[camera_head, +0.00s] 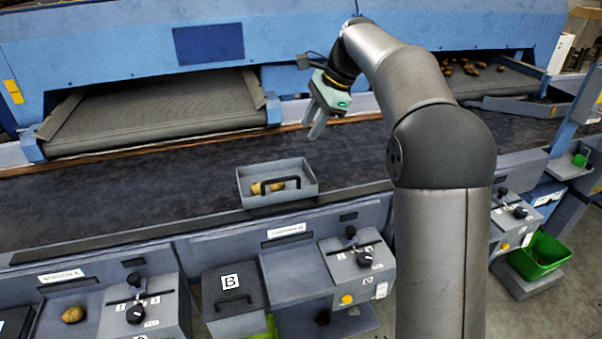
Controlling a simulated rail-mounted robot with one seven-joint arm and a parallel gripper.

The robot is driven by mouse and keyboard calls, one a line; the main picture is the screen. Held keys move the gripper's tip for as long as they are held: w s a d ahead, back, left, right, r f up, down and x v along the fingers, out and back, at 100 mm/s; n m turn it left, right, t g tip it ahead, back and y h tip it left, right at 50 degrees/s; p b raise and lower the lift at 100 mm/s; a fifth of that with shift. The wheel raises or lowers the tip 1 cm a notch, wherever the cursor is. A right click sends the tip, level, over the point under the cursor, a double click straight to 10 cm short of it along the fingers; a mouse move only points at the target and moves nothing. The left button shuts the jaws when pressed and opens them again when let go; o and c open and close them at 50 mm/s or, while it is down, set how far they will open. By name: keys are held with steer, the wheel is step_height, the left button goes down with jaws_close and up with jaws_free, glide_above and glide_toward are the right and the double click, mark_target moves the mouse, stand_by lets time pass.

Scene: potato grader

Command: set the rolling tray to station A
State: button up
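A grey tray (306,187) with a black handle sits at the front edge of the dark belt, in the middle of the view. At least one potato (257,188) lies in it. I take it for the rolling tray. My gripper (312,130) hangs above the belt, behind and to the right of the tray, apart from it. Its two fingers point down with a gap between them and nothing in it. Station labels (286,230) and (61,275) on the front panel are too small to read surely; I cannot tell which is station A.
A black lid marked B (232,291) and a control box with knobs (358,268) stand below the belt's front edge. A potato (73,314) lies in a bay at lower left. A green crate (540,255) is at right. The dark belt (130,200) left of the tray is clear.

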glide_toward(283, 179)
steer(key=x, duration=0.4)
steer(key=p+x, duration=0.1)
steer(key=x, duration=0.3)
steer(key=shift+a+r, duration=0.15)
steer(key=shift+a, duration=0.2)
jaws_close()
